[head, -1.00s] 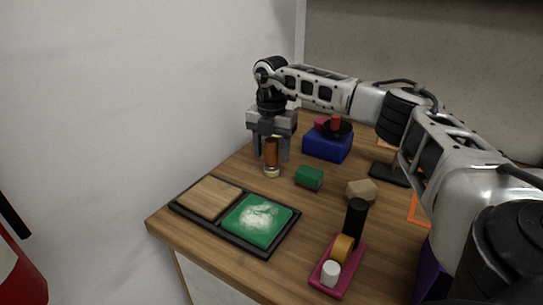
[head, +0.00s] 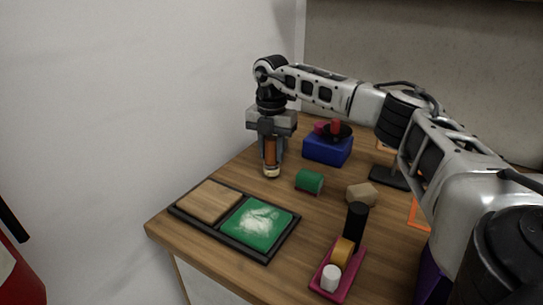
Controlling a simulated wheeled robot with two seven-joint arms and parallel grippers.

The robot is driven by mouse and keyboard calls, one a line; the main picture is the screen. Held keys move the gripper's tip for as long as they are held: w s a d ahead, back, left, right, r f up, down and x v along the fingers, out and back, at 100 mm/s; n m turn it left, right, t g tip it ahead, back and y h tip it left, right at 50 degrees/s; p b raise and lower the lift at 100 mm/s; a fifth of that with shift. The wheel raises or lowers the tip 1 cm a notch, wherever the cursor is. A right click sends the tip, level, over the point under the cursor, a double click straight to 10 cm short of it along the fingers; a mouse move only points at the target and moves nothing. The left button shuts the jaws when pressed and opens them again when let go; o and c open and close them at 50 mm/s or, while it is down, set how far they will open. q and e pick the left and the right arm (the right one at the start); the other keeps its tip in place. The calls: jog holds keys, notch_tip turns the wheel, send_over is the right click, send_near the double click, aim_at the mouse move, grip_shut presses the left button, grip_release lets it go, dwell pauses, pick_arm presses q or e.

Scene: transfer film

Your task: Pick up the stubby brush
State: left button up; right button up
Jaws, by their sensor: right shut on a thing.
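The stubby brush (head: 270,153) has a brown handle and a pale lower end. It stands upright at the back left of the wooden table. My right gripper (head: 271,160) points straight down from above and is shut on the brush, with a finger on each side of it. The brush's pale end is at or very near the table top; I cannot tell whether it touches. The top of the brush is hidden between the fingers. My left gripper is not in the view.
A black tray (head: 224,230) with a wooden panel (head: 209,201) and a green panel (head: 256,222) lies in front.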

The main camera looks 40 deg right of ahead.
jog(key=s+a+r+b, duration=0.2)
jog(key=s+a+r, duration=0.7)
jog(key=a+r, duration=0.25)
jog(key=w+d+n+t+h+p, duration=0.1)
jog(key=w+d+n+h, duration=0.3)
jog(key=w+d, duration=0.7)
jog(key=w+d+f+n+t+p, duration=0.1)
jog(key=w+d+f+n+t, duration=0.3)
jog(key=w+d, duration=0.45)
jog(key=shift+n+h, duration=0.4)
jog(key=shift+n, duration=0.1)
jog(key=f+b, duration=0.1)
jog(key=s+d+f+b, duration=0.1)
jog(key=b, duration=0.1)
jog(key=f+b, duration=0.2)
jog(key=shift+s+d, duration=0.25)
jog(key=shift+f+b, duration=0.45)
jog(key=shift+b, duration=0.25)
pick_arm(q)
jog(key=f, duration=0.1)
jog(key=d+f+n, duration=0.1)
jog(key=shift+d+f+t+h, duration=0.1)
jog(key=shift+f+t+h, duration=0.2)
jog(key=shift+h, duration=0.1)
